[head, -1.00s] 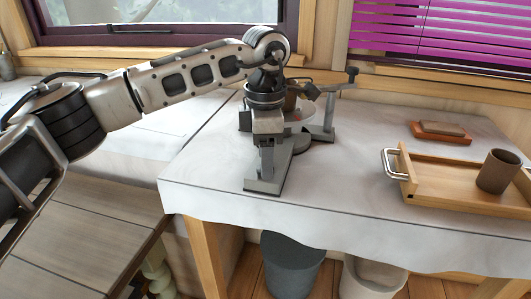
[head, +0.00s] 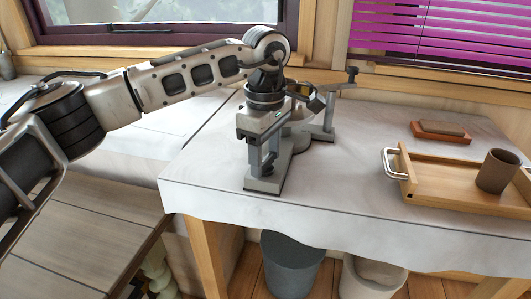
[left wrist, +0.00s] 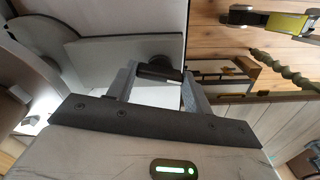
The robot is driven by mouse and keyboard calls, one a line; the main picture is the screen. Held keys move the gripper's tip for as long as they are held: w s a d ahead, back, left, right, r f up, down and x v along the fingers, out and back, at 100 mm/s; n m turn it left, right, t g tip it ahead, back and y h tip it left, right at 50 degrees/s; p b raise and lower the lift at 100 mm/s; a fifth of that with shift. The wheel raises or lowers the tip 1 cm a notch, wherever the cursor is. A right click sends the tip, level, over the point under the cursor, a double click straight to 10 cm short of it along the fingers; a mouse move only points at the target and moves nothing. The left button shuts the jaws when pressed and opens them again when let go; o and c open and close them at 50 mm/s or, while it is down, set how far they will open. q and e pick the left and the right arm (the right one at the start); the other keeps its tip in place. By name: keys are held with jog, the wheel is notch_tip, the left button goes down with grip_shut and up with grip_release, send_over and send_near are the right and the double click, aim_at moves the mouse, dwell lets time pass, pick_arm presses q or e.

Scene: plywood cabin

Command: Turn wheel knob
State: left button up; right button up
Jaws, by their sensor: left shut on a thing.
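A pale flat plate (left wrist: 110,50) shows behind the knob. Most of the wheel is hidden behind the gripper and wrist in the head view. My right gripper is not in view.
A wooden tray (head: 440,195) with a metal handle holds a brown cup (head: 497,171) at the right. A brush-like block (head: 441,131) lies behind it. Grey (head: 290,263) and white (head: 371,278) bins stand under the table. The middle of the cloth (head: 350,170) is clear.

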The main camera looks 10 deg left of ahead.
aim_at(265, 159)
pick_arm(q)
jog(key=shift+r, duration=0.1)
dwell(0.3)
jog(key=o, duration=1)
jog(key=shift+r, duration=7.95)
jog(key=shift+f, duration=0.1)
